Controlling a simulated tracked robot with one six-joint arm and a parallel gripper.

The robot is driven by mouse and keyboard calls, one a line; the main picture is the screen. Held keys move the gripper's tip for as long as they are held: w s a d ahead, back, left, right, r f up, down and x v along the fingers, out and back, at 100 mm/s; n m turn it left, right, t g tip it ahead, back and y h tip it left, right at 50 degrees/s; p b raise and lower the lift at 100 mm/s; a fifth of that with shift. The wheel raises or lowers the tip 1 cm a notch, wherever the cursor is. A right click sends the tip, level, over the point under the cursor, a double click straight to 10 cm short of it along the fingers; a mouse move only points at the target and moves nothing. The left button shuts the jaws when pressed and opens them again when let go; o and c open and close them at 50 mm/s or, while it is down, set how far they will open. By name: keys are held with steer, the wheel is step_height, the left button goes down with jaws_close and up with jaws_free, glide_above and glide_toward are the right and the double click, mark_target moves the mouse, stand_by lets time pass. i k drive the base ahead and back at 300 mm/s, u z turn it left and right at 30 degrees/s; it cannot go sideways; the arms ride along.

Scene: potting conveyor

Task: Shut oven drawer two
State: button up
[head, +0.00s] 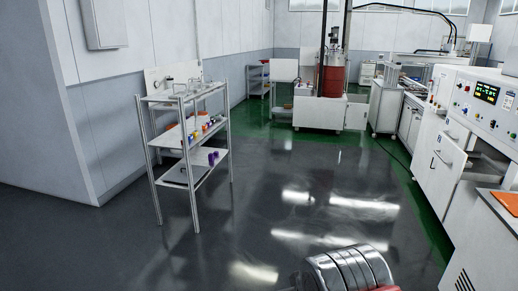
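The oven seems to be the white cabinet (470,95) with a lit control panel (487,92) at the right edge of the head view. Below the panel, a white drawer (438,165) stands pulled out toward the aisle, with a dark handle on its front. A dark gap shows behind it, under the cabinet. I cannot read a number on it, so I cannot tell whether it is drawer two. My gripper is not in view; a ribbed silver part, likely of my arm, shows at the bottom.
A metal shelf rack (190,140) with small coloured items stands at the left. A white machine with a red drum (332,82) stands at the back. An orange-topped surface (508,203) is at the near right. The shiny dark floor (290,190) between is clear.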

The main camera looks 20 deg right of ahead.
mark_target(449, 156)
steer(key=z, duration=0.4)
steer(key=i, duration=0.5)
steer(key=z, duration=0.8)
steer(key=i, duration=0.65)
steer(key=z, duration=0.6)
steer(key=i, duration=2.7)
